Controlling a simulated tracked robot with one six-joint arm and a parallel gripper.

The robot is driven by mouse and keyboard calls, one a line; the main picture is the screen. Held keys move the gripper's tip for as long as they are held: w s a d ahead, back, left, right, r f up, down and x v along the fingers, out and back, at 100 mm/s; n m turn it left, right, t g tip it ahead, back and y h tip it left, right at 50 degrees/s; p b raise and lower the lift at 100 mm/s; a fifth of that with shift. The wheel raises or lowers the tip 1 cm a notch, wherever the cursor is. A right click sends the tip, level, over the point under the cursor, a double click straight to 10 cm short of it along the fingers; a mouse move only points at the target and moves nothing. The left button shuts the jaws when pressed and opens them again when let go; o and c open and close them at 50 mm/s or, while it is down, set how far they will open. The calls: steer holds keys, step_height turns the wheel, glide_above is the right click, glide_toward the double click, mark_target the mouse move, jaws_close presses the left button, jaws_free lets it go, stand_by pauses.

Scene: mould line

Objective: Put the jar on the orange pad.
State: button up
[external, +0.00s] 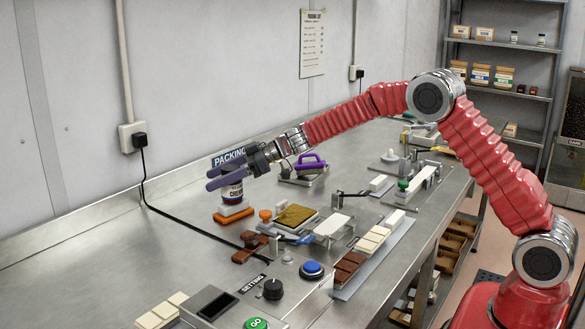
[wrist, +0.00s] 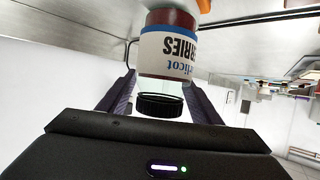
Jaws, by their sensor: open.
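The jar (external: 236,192), with a white label and dark red contents, appears upright at the back left of the bench. It seems to rest on the orange pad (external: 234,217), which has a pale top; the exact contact is hard to see. My gripper (external: 214,179) is open, with its purple fingers around the jar's upper part. In the wrist view the jar (wrist: 168,45) appears upside down, its black lid (wrist: 160,105) between the two fingers (wrist: 160,98). My fingers hide part of the jar in the external view.
A PACKING sign (external: 229,157) stands behind the jar. A purple-handled tool (external: 310,164) is to its right. An orange knob (external: 265,215), a tray with a mustard cloth (external: 295,216) and chocolate bars (external: 350,266) lie nearby.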

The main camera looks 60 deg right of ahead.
mark_target(238, 167)
steer(key=shift+r, duration=0.1)
steer(key=shift+s+d+r, duration=0.1)
steer(key=v, duration=1.1)
steer(key=shift+s+d, duration=0.3)
steer(key=shift+r, duration=0.1)
